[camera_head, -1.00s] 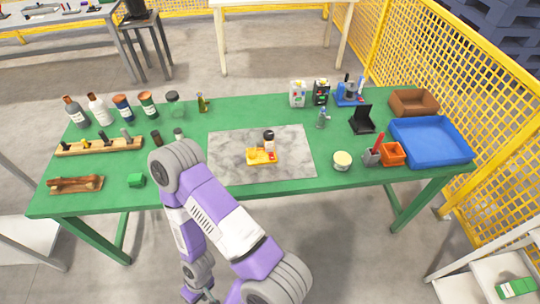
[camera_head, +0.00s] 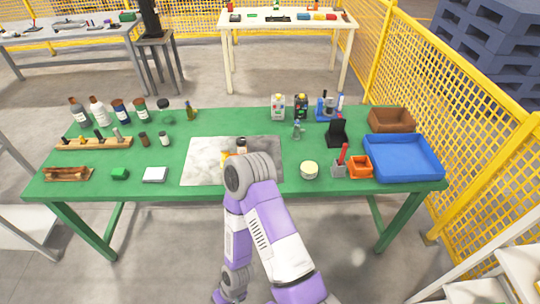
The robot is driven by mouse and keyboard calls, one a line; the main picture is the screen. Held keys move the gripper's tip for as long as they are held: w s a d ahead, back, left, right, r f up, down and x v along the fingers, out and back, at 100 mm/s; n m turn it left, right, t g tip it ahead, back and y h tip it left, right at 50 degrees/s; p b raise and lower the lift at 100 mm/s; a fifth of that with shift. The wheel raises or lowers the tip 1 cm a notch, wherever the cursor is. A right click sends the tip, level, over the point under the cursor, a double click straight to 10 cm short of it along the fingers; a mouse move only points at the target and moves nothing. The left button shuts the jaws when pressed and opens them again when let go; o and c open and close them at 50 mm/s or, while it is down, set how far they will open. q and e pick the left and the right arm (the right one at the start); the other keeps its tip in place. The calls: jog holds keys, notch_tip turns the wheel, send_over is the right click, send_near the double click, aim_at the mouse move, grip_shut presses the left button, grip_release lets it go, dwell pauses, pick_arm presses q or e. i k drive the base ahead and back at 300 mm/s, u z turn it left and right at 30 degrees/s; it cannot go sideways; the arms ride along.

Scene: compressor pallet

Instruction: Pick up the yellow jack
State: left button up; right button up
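A yellow object (camera_head: 226,158) lies on the grey marbled slab (camera_head: 202,174) in the middle of the green table. It is mostly hidden behind my purple and white arm, and I cannot tell from its visible edge whether it is the yellow jack. A small bottle with a dark cap (camera_head: 241,144) shows beside it, its lower part hidden. My arm rises from the bottom edge, bends in front of the slab and runs back down. Neither gripper can be made out in the picture.
Bottles and a wooden rack (camera_head: 95,142) fill the table's left side. A blue tray (camera_head: 402,174), a brown bin (camera_head: 391,126) and an orange box (camera_head: 358,173) stand at the right. A yellow mesh fence (camera_head: 440,110) runs along the right. A cream table (camera_head: 287,18) stands behind.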

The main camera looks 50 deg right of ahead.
aim_at(241, 150)
jog(key=z, duration=0.95)
jog(key=i, duration=0.35)
